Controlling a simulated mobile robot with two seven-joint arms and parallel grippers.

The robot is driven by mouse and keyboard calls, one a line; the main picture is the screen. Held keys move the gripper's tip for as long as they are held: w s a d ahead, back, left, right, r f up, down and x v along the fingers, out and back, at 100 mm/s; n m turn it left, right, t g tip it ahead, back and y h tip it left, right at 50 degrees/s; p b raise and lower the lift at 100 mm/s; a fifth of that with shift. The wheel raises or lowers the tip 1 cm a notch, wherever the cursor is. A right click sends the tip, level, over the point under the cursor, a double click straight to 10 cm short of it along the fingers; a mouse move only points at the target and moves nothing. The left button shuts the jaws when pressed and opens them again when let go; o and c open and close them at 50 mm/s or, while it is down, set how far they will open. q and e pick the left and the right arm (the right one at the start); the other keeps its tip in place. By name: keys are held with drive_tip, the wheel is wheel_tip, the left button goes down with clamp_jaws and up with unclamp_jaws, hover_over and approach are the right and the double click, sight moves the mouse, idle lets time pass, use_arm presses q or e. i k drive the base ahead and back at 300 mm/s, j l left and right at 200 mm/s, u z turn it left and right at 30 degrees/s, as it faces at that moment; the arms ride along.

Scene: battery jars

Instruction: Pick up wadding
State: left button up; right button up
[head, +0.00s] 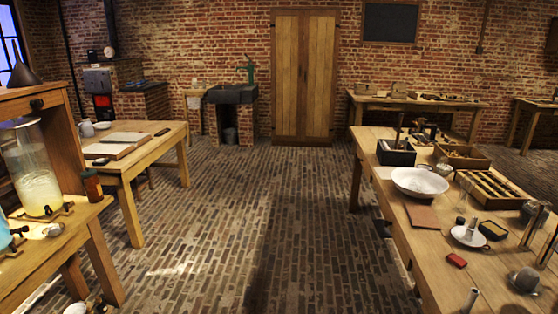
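I cannot make out any wadding for certain. A small pale lump (53,230) lies on the left bench beside a glass jar (34,172) of cloudy yellowish liquid, but it is too small to tell what it is. A white bowl (420,181) stands on the right bench, and its inside looks mostly empty. A white saucer (468,237) with a small upright item is also on that bench. Neither of my grippers shows in the head view.
The right workbench (400,228) holds a dark box (396,155), a wooden tray (490,187) and a red item (456,260). A small table (160,153) stands at the left. The brick floor (250,220) between is clear. A wooden door (305,75) is at the back.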

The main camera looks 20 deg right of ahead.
sight(528, 278)
drive_tip(key=i+z, duration=0.2)
drive_tip(key=z, duration=0.25)
drive_tip(key=i+z, duration=0.2)
drive_tip(key=z, duration=0.25)
drive_tip(key=i+j+z, duration=0.15)
drive_tip(key=z, duration=0.3)
drive_tip(key=i+j+z, duration=0.25)
drive_tip(key=z, duration=0.2)
drive_tip(key=i+j+z, duration=0.3)
drive_tip(key=j+z, duration=0.2)
drive_tip(key=l, duration=0.1)
